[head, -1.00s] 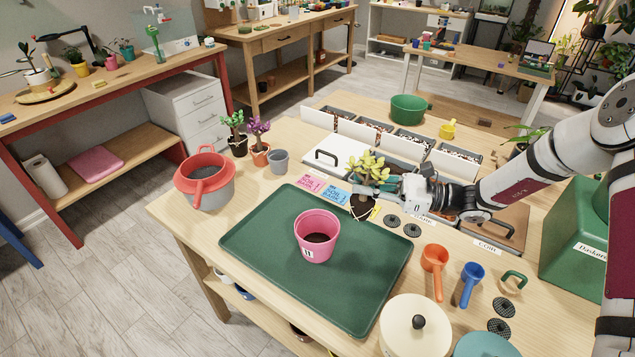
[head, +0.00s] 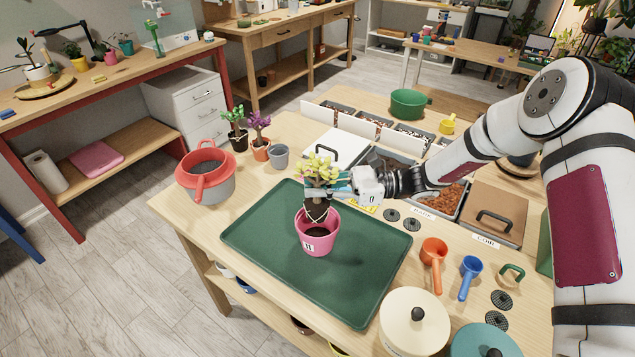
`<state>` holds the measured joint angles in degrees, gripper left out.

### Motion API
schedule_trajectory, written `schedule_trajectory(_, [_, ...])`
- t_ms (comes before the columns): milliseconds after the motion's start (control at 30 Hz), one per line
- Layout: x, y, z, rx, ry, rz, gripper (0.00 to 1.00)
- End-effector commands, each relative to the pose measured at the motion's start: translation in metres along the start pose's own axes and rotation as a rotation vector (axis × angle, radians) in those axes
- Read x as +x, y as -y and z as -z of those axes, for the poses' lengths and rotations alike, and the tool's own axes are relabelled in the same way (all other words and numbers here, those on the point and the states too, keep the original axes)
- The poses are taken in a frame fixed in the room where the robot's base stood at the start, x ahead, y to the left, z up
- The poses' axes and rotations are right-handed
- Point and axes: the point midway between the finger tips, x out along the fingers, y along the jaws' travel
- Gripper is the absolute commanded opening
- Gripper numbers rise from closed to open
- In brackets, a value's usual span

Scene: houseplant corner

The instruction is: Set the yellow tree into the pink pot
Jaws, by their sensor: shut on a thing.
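The yellow tree (head: 317,170) has pale yellow leaves and a dark root ball (head: 316,207). My gripper (head: 334,188) comes from the right and is shut on the tree, around its trunk below the leaves. The tree is upright, its root ball over the back part of the mouth of the pink pot (head: 318,240). I cannot tell whether the root ball is above the rim or slightly inside it. The pink pot holds dark soil and stands on the green tray (head: 262,245). The gripper's fingertips are partly hidden by the leaves.
A red and grey bucket (head: 207,180), two small potted trees (head: 261,148) and a grey pot (head: 279,156) stand left of the tray. An orange scoop (head: 433,254), a blue scoop (head: 470,270) and a cream lidded pot (head: 414,318) stand to the right. The tray around the pot is clear.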

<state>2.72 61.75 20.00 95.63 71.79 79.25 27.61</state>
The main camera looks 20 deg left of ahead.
Motion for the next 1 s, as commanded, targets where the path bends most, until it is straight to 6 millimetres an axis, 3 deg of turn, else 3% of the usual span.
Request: schedule_trajectory(1000, [0.000, 0.001, 0.056, 0.000, 0.001, 0.001, 0.00])
